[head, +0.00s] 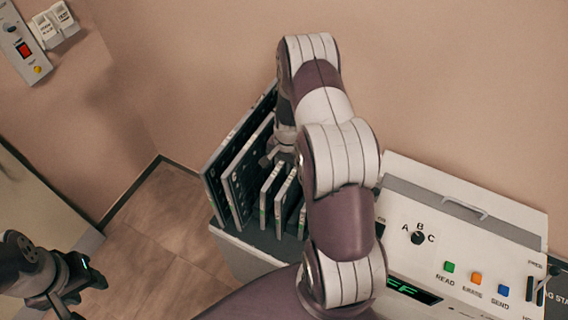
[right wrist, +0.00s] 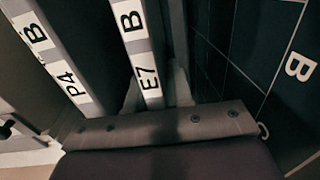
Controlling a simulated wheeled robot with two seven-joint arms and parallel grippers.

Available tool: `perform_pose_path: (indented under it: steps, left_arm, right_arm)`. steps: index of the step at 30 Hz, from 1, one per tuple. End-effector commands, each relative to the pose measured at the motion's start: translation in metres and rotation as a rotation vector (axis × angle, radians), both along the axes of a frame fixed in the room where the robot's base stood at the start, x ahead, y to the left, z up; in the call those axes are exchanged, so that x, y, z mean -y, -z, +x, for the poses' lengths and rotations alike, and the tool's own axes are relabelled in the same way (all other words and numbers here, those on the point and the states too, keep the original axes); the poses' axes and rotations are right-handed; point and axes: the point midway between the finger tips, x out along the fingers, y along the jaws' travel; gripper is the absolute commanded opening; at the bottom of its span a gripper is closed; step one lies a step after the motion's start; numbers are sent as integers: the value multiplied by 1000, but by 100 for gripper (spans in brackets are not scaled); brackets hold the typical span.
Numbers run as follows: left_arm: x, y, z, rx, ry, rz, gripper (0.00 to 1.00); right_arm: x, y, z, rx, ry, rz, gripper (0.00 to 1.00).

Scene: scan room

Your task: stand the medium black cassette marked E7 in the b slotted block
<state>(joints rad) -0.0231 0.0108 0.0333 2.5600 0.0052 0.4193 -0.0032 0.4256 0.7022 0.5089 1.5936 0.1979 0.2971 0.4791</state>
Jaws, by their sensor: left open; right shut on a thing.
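In the right wrist view the black cassette marked E7 (right wrist: 146,75) shows its grey edge with white B and E7 labels. My right gripper (right wrist: 152,95) is shut on it, with pale fingers on both sides of its edge. In the head view my right gripper (head: 273,153) is among the cassettes and mostly hidden by my arm; I cannot tell there which cassette is E7. A dark slotted block (head: 257,240) holds several upright cassettes; no block letter is readable in the head view. My left gripper (head: 72,287) is open and empty at the lower left, away from the block.
A cassette marked B and P4 (right wrist: 62,70) stands beside E7. A dark gridded panel (right wrist: 245,60) bearing a B is on the other side. Large cassettes (head: 245,180) and smaller ones (head: 286,200) stand close together. A white console (head: 460,235) with an A-B-C knob is at the right.

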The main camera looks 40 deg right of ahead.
Motion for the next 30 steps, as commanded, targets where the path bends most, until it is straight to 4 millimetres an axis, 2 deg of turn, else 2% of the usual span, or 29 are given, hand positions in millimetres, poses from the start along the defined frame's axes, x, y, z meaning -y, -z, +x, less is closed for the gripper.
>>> perform_pose_path:
  steps: [30]
  left_arm:
    - [0, -42, 0, 0, 0, 0, 46]
  right_arm:
    - [1, -54, 1, 5, -1, -2, 0]
